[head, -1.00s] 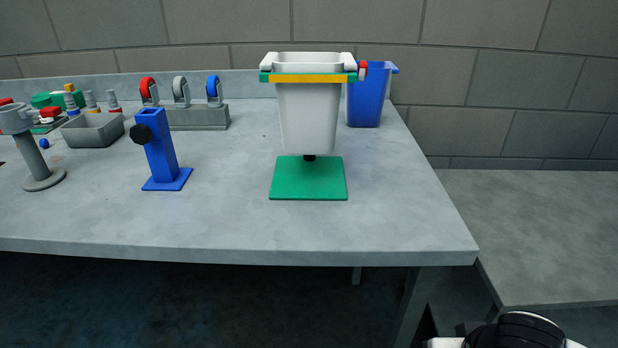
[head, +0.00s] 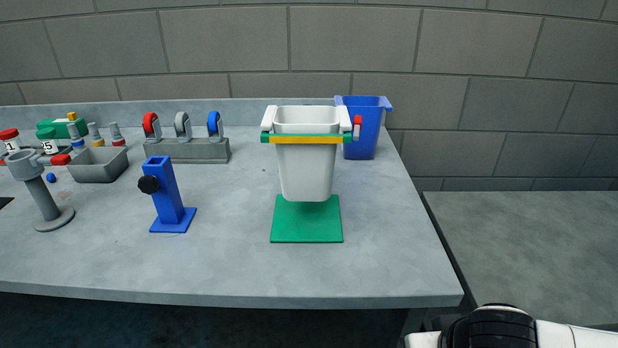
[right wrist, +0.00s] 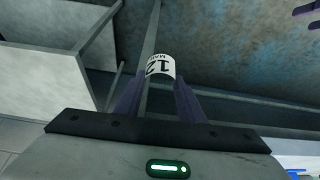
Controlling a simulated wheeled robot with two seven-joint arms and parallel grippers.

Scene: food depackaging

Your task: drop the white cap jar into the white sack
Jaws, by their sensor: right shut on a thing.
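The white sack (head: 305,175) hangs open in a frame with a yellow and green front bar, above a green base plate on the table. My right gripper (right wrist: 160,85) shows in the right wrist view, its dark purple fingers shut on a jar (right wrist: 160,66). Only the jar's pale curved side with printed "12" and letters shows; its cap cannot be made out. Dark floor and table legs lie behind it, so it is held away from the sack. In the head view only part of my right arm shows at bottom right. My left gripper is not in view.
A blue bin (head: 365,135) stands behind the sack at right. A blue post stand (head: 168,200), a grey rack (head: 187,151), a grey tray (head: 98,165) and a grey stand (head: 45,198) are at left. The table front right is clear.

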